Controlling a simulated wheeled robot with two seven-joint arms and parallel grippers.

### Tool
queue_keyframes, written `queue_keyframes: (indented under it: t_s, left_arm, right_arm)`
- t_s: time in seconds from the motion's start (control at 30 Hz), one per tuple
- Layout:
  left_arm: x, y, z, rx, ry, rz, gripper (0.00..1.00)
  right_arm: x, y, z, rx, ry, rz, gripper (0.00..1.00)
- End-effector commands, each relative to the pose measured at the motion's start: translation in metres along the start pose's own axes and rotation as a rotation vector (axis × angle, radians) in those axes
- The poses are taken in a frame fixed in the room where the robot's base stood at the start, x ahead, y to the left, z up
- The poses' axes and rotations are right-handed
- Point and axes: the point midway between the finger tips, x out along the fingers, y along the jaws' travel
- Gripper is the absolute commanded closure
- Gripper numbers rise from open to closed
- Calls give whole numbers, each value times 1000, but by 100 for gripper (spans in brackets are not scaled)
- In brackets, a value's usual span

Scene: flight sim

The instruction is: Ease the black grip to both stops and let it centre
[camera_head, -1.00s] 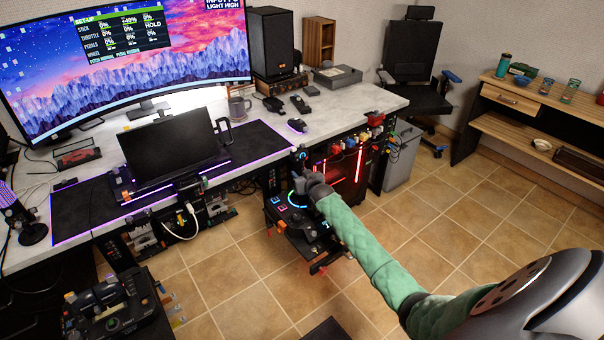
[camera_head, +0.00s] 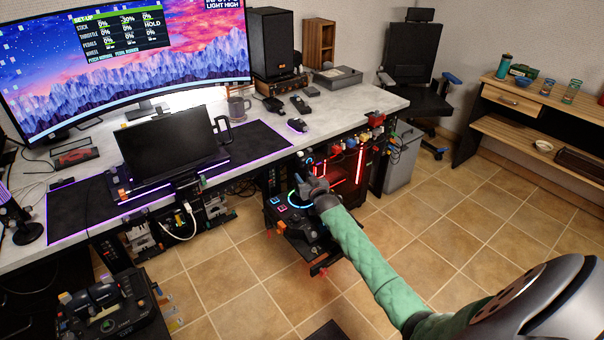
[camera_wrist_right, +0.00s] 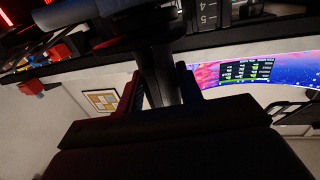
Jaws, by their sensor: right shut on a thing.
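The black grip is mostly hidden by my right gripper (camera_head: 314,186) in the head view. It stands on a dark side console (camera_head: 290,228) with blue-lit rings, right of the desk's middle. In the right wrist view the grip is a dark upright shaft (camera_wrist_right: 158,72) between the two fingers of my right gripper (camera_wrist_right: 160,92), which is shut on it. The monitor (camera_head: 120,58) shows a set-up panel (camera_head: 119,33); a figure in its top row looks like -39%, though small. My left gripper is not in view.
A second dark control console (camera_head: 108,305) stands at the lower left. The desk edge with red and yellow parts (camera_head: 372,125) and a red-lit case (camera_head: 350,170) are close to my right gripper. Tiled floor (camera_head: 450,220) is clear to the right.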

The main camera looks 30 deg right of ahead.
Motion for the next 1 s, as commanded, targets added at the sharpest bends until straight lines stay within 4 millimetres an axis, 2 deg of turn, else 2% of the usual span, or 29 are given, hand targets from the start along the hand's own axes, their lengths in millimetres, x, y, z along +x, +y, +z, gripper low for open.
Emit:
queue_keyframes:
  t_s: [0.3, 0.8, 1.0]
  left_arm:
    - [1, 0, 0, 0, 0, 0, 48]
    - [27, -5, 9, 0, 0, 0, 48]
    - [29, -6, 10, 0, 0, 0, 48]
  right_arm:
    - [-1, 0, 2, 1, 1, 0, 84]
    - [-18, 3, 9, 27, 127, -2, 84]
    - [-21, 4, 8, 32, 151, -2, 84]
